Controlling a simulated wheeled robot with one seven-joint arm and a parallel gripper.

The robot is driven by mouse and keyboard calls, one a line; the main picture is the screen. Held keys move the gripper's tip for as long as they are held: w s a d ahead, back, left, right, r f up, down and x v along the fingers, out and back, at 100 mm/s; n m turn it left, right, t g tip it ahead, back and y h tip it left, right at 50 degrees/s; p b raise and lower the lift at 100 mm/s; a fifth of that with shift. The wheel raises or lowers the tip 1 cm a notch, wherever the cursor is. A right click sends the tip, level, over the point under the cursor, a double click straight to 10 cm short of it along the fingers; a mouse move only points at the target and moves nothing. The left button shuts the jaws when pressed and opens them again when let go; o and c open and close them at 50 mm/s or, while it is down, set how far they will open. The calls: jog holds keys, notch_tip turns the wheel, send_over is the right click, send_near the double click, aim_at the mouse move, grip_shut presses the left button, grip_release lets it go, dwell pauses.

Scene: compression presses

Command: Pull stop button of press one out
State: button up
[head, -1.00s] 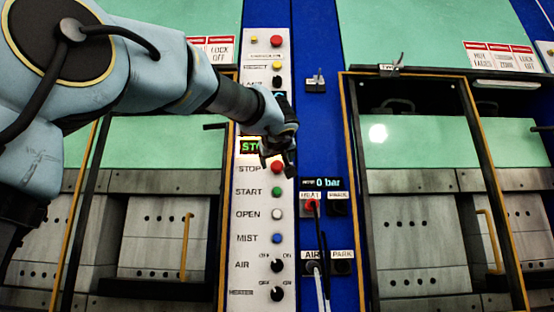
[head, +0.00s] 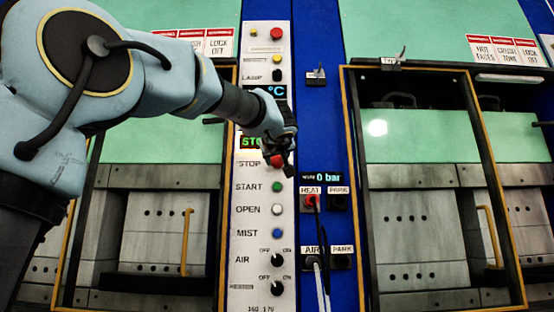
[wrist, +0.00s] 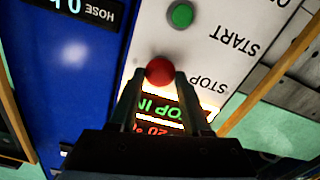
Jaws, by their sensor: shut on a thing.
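The red stop button (wrist: 159,71) sits beside the STOP label on the white control panel. In the wrist view its round head lies between the tips of my gripper (wrist: 160,80), which is shut on it. In the head view the stop button (head: 276,161) is partly covered by my dark gripper (head: 284,166), which reaches in from the upper left. I cannot tell from these views whether the button stands in or out.
The green START button (head: 277,187), white OPEN button (head: 277,209) and blue MIST button (head: 277,233) are below. A lit display (wrist: 163,110) lies behind the fingers. The HEAT connector (head: 312,201) with its hose is close on the right.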

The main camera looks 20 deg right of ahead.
grip_shut()
